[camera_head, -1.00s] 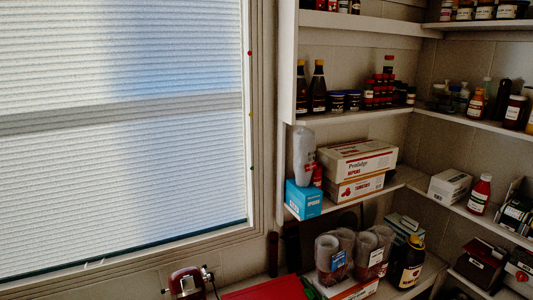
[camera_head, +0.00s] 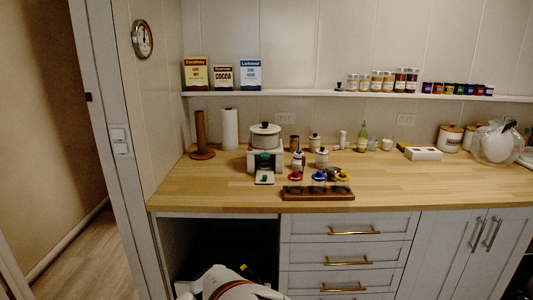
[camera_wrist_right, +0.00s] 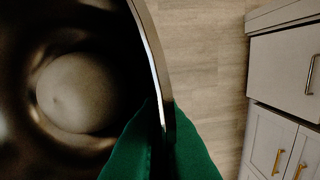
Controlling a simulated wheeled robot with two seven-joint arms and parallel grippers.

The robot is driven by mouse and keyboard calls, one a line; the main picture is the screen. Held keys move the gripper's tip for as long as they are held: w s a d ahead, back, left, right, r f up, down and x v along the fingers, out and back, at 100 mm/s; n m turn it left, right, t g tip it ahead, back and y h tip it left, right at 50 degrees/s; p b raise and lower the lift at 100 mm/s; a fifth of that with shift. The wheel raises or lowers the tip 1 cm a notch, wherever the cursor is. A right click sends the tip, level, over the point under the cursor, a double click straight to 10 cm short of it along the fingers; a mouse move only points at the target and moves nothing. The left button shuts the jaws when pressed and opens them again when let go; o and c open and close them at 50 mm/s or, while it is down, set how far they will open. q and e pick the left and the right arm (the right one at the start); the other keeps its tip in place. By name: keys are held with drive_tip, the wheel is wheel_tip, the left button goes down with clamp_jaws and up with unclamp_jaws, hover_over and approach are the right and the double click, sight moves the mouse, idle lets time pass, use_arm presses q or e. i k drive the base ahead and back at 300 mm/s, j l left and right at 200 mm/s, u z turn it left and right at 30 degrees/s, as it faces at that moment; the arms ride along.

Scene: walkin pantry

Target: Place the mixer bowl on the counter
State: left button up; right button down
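The mixer bowl (camera_wrist_right: 110,40) fills the left of the right wrist view, shiny dark metal seen from above into its hollow, with a pale round reflection or patch inside. My right gripper (camera_wrist_right: 162,112) has green fingers on both sides of the bowl's rim and is shut on it. The bowl is over the floor, apart from the cabinets in that view. The wooden counter (camera_head: 225,190) runs across the head view. The bowl and both grippers are out of the head view; a white part of mine shows at its bottom edge.
On the counter stand a small stove with a white pot (camera_head: 265,135), a dark tray (camera_head: 318,193), coloured ring-shaped items (camera_head: 320,176), canisters (camera_head: 450,138) and a paper roll (camera_head: 229,130). The counter's front left and front right are clear. Drawers (camera_head: 350,252) lie below, beside an open recess.

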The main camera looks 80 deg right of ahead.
sight(445, 175)
drive_tip(key=k+l+z, duration=0.1)
drive_tip(key=z, duration=0.35)
drive_tip(key=k+l+z, duration=0.15)
drive_tip(key=z, duration=0.3)
drive_tip(key=k+l+z, duration=0.15)
drive_tip(key=z, duration=0.35)
drive_tip(key=k+l+z, duration=0.2)
drive_tip(key=l+z, duration=0.3)
drive_tip(key=l, duration=0.35)
drive_tip(key=l+z, duration=0.45)
drive_tip(key=l, duration=0.35)
